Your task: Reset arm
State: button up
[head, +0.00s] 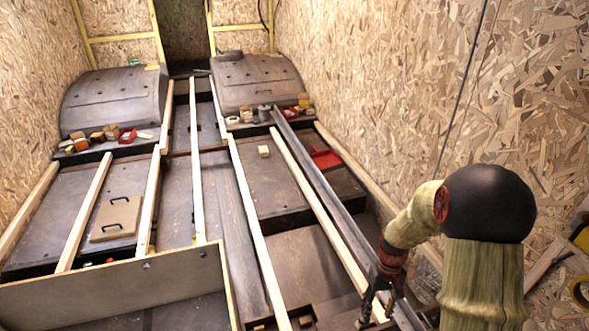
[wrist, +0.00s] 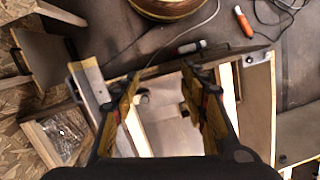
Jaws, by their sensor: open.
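My gripper (head: 381,292) hangs at the end of my arm at the lower right of the head view, pointing down near a long wooden batten and a dark metal rail. In the wrist view my gripper (wrist: 160,92) shows two black and yellow fingers spread apart, with nothing held between them. Between and below the fingers lie a pale flat surface and light wooden strips. My arm is bent, with its elbow beside the right chipboard wall.
Wooden battens (head: 198,160) run lengthwise over the dark floor. Two wheel arches (head: 112,98) (head: 255,82) stand at the back, with small boxes before them. A red dustpan (head: 325,158) lies right of centre. A low panel (head: 118,287) stands front left. An orange-handled tool (wrist: 243,22) lies on dark floor.

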jog(key=s+a+r+t, duration=0.2)
jog(key=s+r, duration=0.4)
jog(key=r, duration=0.5)
jog(key=s+a+r+t+p, duration=0.1)
jog(key=s+r, duration=0.5)
jog(key=r, duration=0.6)
jog(key=s+a+r+m+t+p, duration=0.1)
jog(key=s+a+r+t, duration=0.2)
jog(key=r, duration=0.8)
jog(key=s+t, duration=0.2)
jog(key=s, duration=0.2)
jog(key=shift+r+h, duration=0.3)
jog(key=shift+w, duration=0.1)
jog(key=shift+c, duration=0.7)
